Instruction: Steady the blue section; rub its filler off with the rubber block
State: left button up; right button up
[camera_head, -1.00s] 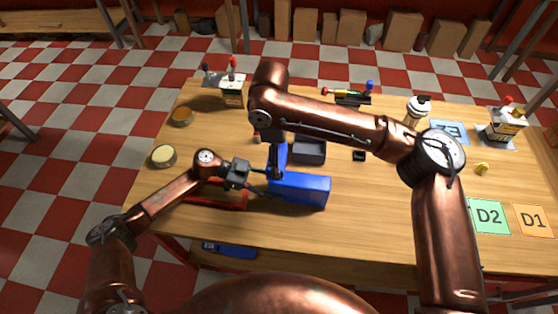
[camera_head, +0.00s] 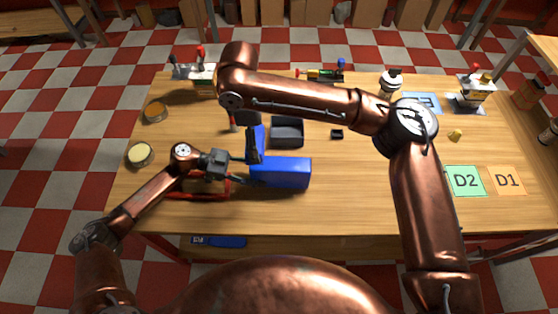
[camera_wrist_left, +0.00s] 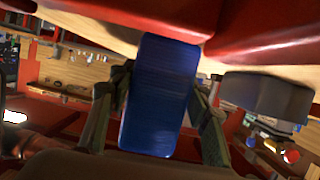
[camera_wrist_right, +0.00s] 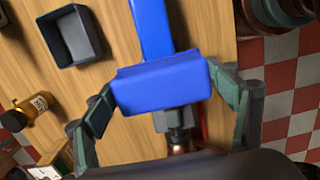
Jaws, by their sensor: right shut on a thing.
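The blue section (camera_head: 290,174) lies near the table's front, its long side running left to right. My left gripper (camera_head: 238,168) is at its left end, with one finger on each side. In the left wrist view the blue section (camera_wrist_left: 158,95) fills the space between the fingers; I cannot tell whether both press on it. My right gripper (camera_head: 253,148) points down above the section's left part and is shut on a blue block, the rubber block (camera_wrist_right: 160,85). Whether this block touches the section is hidden. No filler can be made out.
A dark open tray (camera_head: 301,133) stands just behind the section. A red frame (camera_head: 200,195) lies below my left gripper. Round tins (camera_head: 141,154) stand at the left edge. Green D2 (camera_head: 466,181) and orange D1 (camera_head: 506,181) mats lie at right. The front middle is clear.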

pick_arm(q)
jog(key=o, duration=0.5)
jog(key=shift+c, duration=0.2)
jog(key=v, duration=1.2)
jog(key=shift+w, duration=0.1)
